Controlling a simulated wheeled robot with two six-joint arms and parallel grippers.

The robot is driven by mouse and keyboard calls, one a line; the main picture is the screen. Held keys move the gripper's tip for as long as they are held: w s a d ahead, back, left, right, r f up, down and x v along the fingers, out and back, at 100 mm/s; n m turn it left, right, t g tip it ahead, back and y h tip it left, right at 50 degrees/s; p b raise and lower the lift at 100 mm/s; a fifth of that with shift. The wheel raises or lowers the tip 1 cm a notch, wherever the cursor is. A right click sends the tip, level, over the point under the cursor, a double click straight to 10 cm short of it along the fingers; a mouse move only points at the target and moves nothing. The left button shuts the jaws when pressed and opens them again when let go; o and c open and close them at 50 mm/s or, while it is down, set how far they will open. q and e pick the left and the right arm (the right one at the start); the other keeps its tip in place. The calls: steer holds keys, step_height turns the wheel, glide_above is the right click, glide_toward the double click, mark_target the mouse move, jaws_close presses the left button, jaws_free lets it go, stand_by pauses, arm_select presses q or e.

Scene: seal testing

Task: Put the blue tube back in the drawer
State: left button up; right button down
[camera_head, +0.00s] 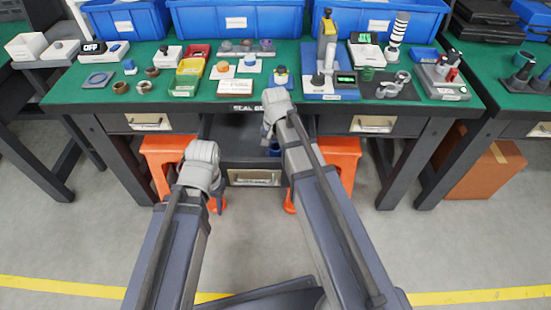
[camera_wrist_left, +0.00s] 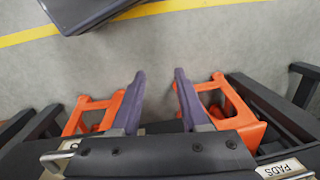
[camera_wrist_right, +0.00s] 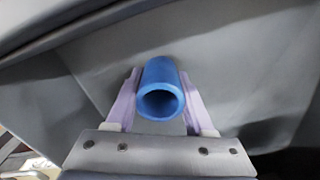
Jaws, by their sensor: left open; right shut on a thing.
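The blue tube (camera_wrist_right: 162,92) is held between the two fingers of my right gripper (camera_wrist_right: 163,90), its open end facing the right wrist camera. In the head view a small blue part of the tube (camera_head: 273,151) shows beside my right arm, over the dark inside of the middle drawer (camera_head: 235,141). That drawer stands pulled out, its front and handle lowest in the row. My right arm hides part of the drawer. I cannot tell whether the tube touches its floor. My left gripper (camera_wrist_left: 155,88) is open and empty, near the drawer's left front side.
Orange stools (camera_head: 338,158) stand under the table on both sides of the drawer. The side drawers (camera_head: 150,122) look shut. The green table top (camera_head: 130,70) carries many small parts, trays and blue bins (camera_head: 235,18).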

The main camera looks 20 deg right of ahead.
steer(key=shift+f, duration=0.2)
steer(key=shift+c, duration=1.4)
jaws_free()
steer(key=shift+r, duration=0.1)
step_height(320, 180, up, 12)
steer(key=p, duration=1.2)
steer(key=s+a+n+h, duration=0.1)
steer(key=s+a+n, duration=0.9)
steer(key=s, duration=0.4)
steer(key=shift+s+a+n, duration=0.15)
steer(key=shift+a+n, duration=0.1)
steer(key=shift+n, duration=0.45)
